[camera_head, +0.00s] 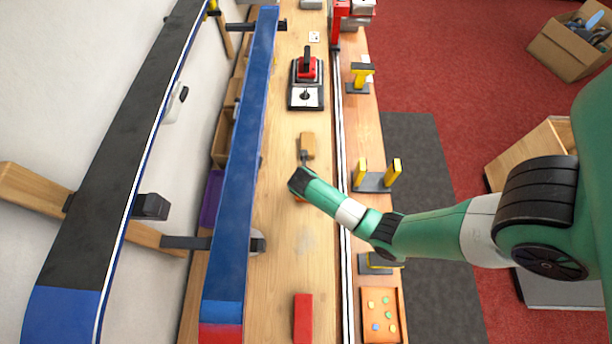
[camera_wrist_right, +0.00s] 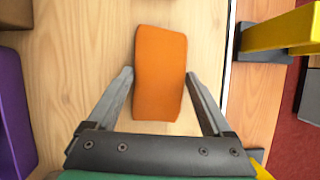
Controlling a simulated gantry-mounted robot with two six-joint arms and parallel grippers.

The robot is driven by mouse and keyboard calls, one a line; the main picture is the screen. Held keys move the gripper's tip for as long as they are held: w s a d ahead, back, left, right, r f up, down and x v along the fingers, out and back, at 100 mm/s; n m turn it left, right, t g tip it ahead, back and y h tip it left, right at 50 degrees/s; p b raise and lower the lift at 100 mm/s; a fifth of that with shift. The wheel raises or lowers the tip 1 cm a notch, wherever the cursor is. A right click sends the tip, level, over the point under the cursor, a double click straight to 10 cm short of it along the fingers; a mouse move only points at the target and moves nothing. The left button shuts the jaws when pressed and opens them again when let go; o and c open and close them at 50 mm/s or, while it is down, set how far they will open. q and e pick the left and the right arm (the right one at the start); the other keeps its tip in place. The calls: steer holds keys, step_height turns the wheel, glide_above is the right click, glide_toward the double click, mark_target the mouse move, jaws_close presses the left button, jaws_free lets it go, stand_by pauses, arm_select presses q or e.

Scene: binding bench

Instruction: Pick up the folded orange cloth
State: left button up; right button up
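The folded orange cloth (camera_wrist_right: 160,72) lies on the wooden bench in the right wrist view, a slightly tilted rectangle. My right gripper (camera_wrist_right: 159,76) is open around it, one finger at each long side, with narrow gaps of bare wood visible. Nothing shows between finger and cloth as contact. In the head view my right arm comes in from the right and its wrist hides most of the cloth; only a small orange edge (camera_head: 299,201) shows below the wrist. My left gripper is not in view.
A wooden-handled tool (camera_head: 307,145) lies just beyond my right wrist. A yellow-posted stand (camera_head: 375,183) is to the right, across a metal rail (camera_head: 347,250). A long blue beam (camera_head: 243,150) runs along the left. A red block (camera_head: 303,318) lies nearer; bench between is clear.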

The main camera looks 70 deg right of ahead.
steer(key=c, duration=0.6)
steer(key=shift+r, duration=0.1)
